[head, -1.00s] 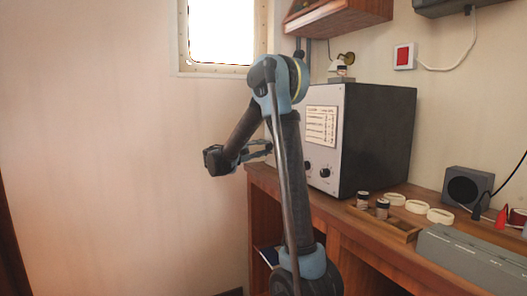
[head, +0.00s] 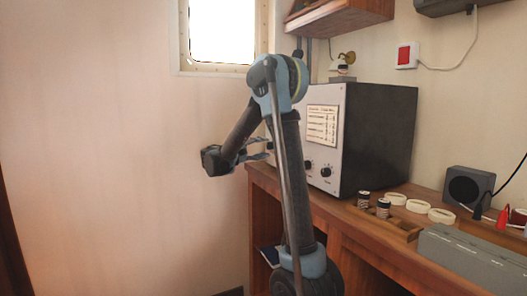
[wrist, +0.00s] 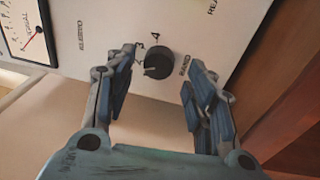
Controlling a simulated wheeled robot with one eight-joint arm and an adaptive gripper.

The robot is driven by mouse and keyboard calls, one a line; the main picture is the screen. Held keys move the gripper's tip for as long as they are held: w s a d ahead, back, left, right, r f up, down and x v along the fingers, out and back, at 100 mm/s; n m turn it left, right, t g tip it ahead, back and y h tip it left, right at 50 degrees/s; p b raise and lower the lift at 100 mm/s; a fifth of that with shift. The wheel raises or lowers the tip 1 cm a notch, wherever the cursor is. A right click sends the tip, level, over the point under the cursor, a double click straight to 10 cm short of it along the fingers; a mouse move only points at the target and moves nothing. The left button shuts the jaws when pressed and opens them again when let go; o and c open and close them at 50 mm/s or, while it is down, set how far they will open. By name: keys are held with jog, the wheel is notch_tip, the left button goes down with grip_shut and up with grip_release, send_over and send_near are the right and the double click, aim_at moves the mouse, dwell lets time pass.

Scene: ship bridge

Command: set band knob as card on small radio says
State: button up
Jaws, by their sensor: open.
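The band knob (wrist: 158,62) is a dark round knob with a pale mark on a white panel, beside the word BAND and the figures 3 and 4 in the wrist view. My gripper (wrist: 162,78) is open, with a finger on each side of the knob in that picture; I cannot tell whether either touches it. In the head view my gripper (head: 258,151) is left of the radio's front (head: 338,140). A card (head: 322,125) with rows of writing is on that front, too small to read. My arm hides part of the panel.
The radio stands on a wooden desk (head: 370,250). Right of it are a tray with two small jars (head: 383,208), several pale rings (head: 418,207), a grey speaker (head: 467,187) and a long grey box (head: 470,258). A dial (wrist: 30,32) shows at the wrist view's upper left.

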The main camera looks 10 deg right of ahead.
jog(key=v, duration=1.1)
jog(key=shift+w+d, duration=0.1)
